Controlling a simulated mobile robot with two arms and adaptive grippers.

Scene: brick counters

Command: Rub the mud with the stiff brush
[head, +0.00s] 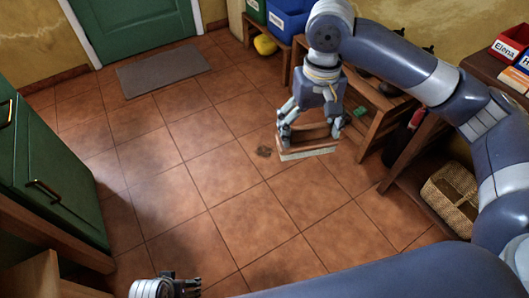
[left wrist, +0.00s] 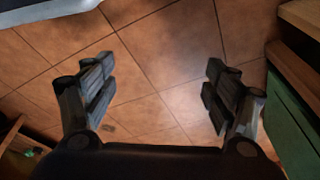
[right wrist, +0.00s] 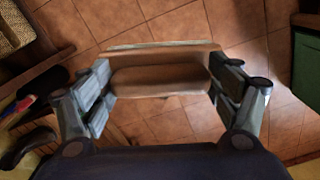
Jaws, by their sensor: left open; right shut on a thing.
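The stiff brush (head: 305,142) has a wooden back and pale bristles along its lower edge. My right gripper (head: 311,128) is shut on it and holds it bristles down above the tiled floor. In the right wrist view the brush (right wrist: 160,80) spans between the two fingers. A dark brown mud patch (head: 264,152) lies on the tiles just left of the brush in the head view. The brush appears apart from the mud. My left gripper (head: 182,286) is at the bottom edge of the head view; in the left wrist view its fingers (left wrist: 162,90) are wide apart and empty.
A grey doormat (head: 163,70) lies before the green door (head: 140,25). A green cabinet (head: 50,170) stands at left. A wooden bench (head: 372,115), a wicker basket (head: 450,195) and a blue bin (head: 288,18) are at right and back. The middle floor is clear.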

